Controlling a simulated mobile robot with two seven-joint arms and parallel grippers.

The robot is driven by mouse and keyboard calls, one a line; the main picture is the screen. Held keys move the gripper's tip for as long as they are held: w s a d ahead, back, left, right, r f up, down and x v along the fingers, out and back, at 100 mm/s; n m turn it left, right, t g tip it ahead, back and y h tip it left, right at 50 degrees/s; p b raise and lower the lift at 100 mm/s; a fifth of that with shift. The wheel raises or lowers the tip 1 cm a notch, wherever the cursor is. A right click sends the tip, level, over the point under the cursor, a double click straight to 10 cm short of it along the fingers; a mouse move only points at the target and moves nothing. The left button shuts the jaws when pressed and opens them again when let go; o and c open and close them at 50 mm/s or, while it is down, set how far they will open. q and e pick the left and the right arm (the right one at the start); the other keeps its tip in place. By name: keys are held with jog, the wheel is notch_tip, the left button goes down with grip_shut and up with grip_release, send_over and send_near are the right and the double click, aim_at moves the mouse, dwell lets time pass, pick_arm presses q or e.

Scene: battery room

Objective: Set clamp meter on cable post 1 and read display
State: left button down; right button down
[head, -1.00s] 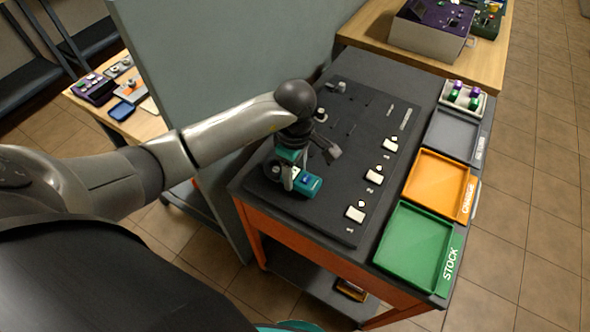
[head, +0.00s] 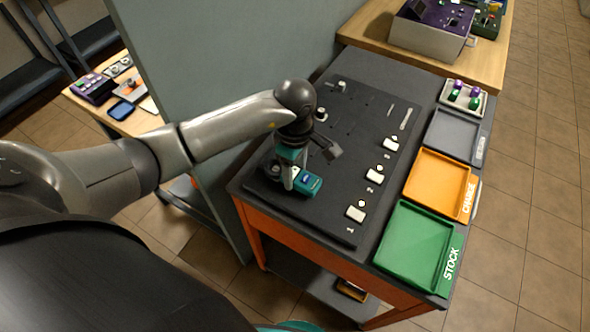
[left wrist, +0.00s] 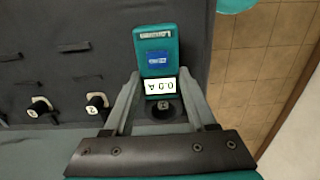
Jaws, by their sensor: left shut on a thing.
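The teal clamp meter (head: 307,184) lies on the dark panel at its near left end, its body pointing right. In the left wrist view the meter (left wrist: 156,42) shows a blue label and a lit white display, upside down, with zeros and an A. My left gripper (head: 287,180) is shut on the meter, with one finger along each side below the display. A dark round piece (left wrist: 164,109) sits between the fingers; I cannot tell whether it is post 1 or part of the meter. Another cable post (left wrist: 97,103) stands to its left. My right gripper is not in view.
White switches (head: 355,213) numbered 1 to 3 line the panel's right side. A green STOCK tray (head: 405,268), an orange CHARGE tray (head: 425,207) and a grey tray (head: 455,158) lie beyond. A grey partition (head: 215,70) stands close behind my left arm.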

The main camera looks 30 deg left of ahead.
aim_at(295, 174)
pick_arm(q)
jog(key=shift+f+b, duration=0.55)
jog(key=c, duration=0.5)
grip_release()
jog(key=shift+r, duration=0.1)
notch_tip(295, 174, up, 11)
jog(key=p, duration=0.8)
dwell(0.4)
